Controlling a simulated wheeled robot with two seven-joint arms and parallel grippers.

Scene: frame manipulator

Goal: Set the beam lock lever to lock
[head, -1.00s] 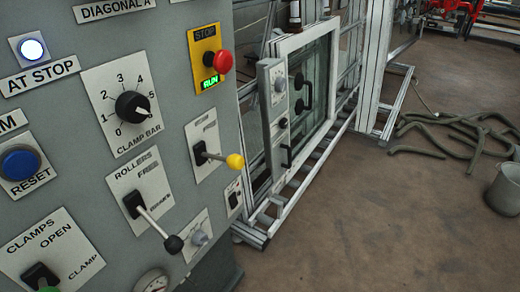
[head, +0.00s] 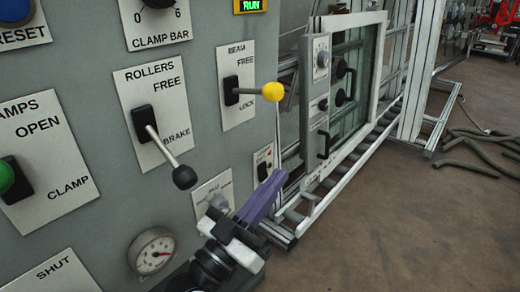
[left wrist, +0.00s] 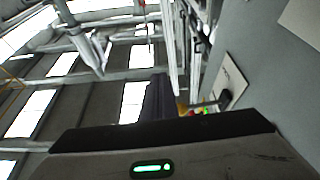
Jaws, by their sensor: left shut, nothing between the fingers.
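The beam lock lever, with its yellow knob (head: 272,91), sticks out about level from a black pivot on a white plate (head: 237,60) marked BEAM, FREE above and LOCK below. I cannot tell firmly which mark it sits at. My left gripper (head: 281,174) has purple fingers, shut and empty, pointing up from below the knob; a gap shows between them in the head view. In the left wrist view the yellow knob (left wrist: 182,107) shows partly, just past the dark finger. My right gripper is not in view.
The rollers lever with a black knob (head: 184,177) juts out left of my left arm. A pressure gauge (head: 151,254) and a green-knobbed clamps lever (head: 6,177) are further left. A framed glass door (head: 355,90) stands right of the panel.

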